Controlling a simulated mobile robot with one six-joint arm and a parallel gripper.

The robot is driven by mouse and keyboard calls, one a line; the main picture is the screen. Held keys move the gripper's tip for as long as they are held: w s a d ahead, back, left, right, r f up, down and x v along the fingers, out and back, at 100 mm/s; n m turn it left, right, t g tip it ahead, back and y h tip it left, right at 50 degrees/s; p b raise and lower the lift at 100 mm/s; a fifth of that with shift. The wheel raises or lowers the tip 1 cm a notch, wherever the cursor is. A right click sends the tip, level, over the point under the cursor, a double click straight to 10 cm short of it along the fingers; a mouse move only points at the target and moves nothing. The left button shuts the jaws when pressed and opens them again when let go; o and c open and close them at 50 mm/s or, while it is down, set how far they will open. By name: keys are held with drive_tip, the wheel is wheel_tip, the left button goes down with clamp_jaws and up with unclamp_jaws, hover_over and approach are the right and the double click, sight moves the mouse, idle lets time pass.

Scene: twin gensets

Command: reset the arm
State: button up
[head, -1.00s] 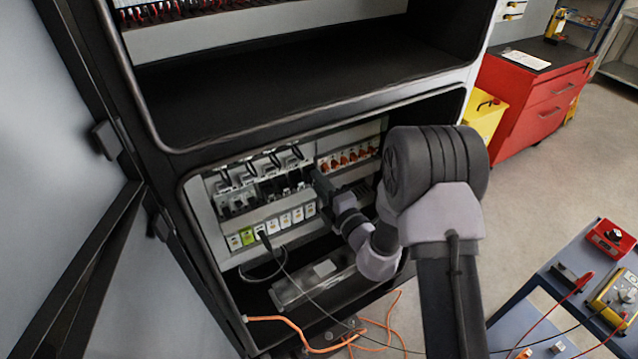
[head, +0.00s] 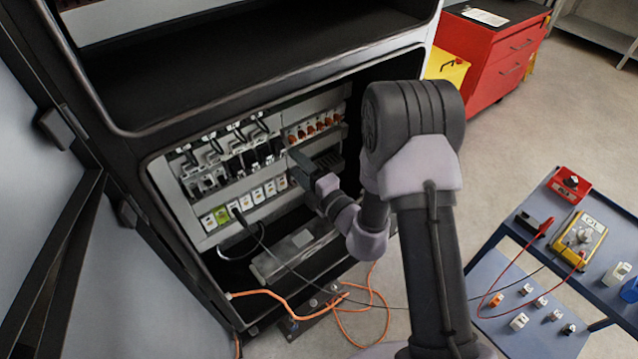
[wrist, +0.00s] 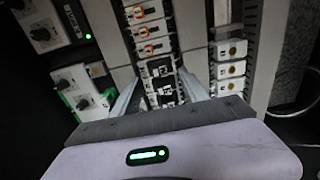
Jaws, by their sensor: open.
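My arm reaches into the lower bay of the open cabinet (head: 100,95) in the head view. My gripper (head: 298,160) is in front of the rows of devices there, small and partly turned away in that view. In the wrist view my gripper (wrist: 160,88) shows two fingers spread apart, with nothing held between them. Black-and-white breakers (wrist: 162,82) lie beyond and between the fingers. I cannot tell whether the fingertips touch them.
Orange-marked devices (head: 312,126) and labelled modules (head: 245,202) line the bay. A black lead runs from a module toward a blue cart (head: 577,258) holding a yellow meter (head: 579,238). Orange cable (head: 375,312) lies on the floor. A red cabinet (head: 490,50) stands behind.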

drive_tip(key=v, duration=1.2)
drive_tip(key=s+a+r+n+g+y+b, duration=0.1)
drive_tip(key=s+a+r+n+g+y, duration=0.45)
drive_tip(key=a+r+n, duration=0.35)
drive_tip(key=s+a+r+n+g+h+b, duration=0.1)
drive_tip(key=s+a+r+n+g+b, duration=0.1)
drive_tip(key=s+n+g, duration=1.1)
drive_tip(key=s+d+f+n+t+h, duration=0.4)
drive_tip(key=d+n+h, duration=0.35)
drive_tip(key=n, duration=0.75)
drive_tip(key=w+d+r+n+t+h+b, duration=0.1)
drive_tip(key=w+d+r+n+t+h, duration=0.1)
drive_tip(key=d+r+n+t+h, duration=0.3)
drive_tip(key=d+n, duration=0.1)
drive_tip(key=d, duration=0.2)
drive_tip(key=shift+d+r, duration=0.3)
drive_tip(key=shift+d, duration=0.05)
